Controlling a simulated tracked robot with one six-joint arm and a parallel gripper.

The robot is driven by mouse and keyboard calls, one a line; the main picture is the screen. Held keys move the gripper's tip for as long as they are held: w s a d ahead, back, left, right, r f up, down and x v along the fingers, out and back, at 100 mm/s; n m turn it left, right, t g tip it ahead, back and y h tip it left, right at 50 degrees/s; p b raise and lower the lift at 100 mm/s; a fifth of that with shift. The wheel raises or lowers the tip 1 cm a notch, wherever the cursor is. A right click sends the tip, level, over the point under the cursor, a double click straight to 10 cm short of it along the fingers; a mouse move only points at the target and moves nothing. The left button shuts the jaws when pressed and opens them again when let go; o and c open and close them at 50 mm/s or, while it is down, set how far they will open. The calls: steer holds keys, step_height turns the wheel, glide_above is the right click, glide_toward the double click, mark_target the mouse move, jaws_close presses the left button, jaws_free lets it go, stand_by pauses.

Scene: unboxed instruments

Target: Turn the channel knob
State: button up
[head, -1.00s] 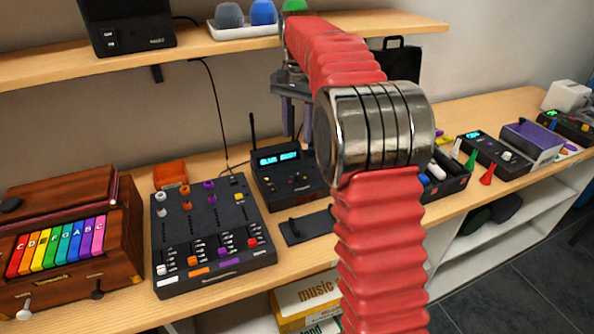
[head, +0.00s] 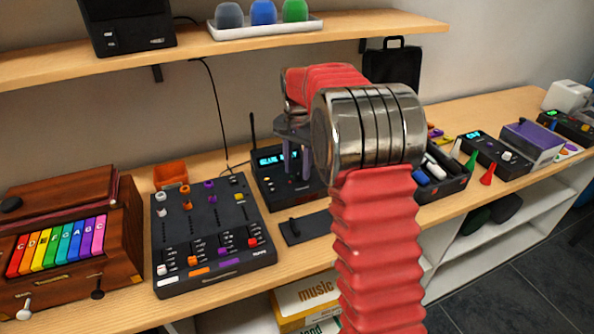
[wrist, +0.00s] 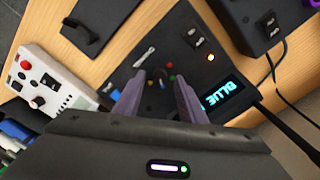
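A black radio-like unit (head: 266,183) with an antenna stands on the bench in the head view, partly hidden by my arm. In the wrist view the unit (wrist: 180,35) has a lit display (wrist: 226,98) reading "BLUE". In the head view my gripper (head: 298,177) is over the unit's face. Contact cannot be told.
A black mixer (head: 210,235) stands close left of the unit. A flat black plate with a handle (head: 306,227) lies in front. A white box with a red button (wrist: 45,75) is beside the unit in the wrist view. A shelf (head: 220,44) runs above.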

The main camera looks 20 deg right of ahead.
steer(key=shift+f, duration=0.7)
steer(key=shift+c, duration=0.3)
jaws_close()
steer(key=shift+a, duration=0.15)
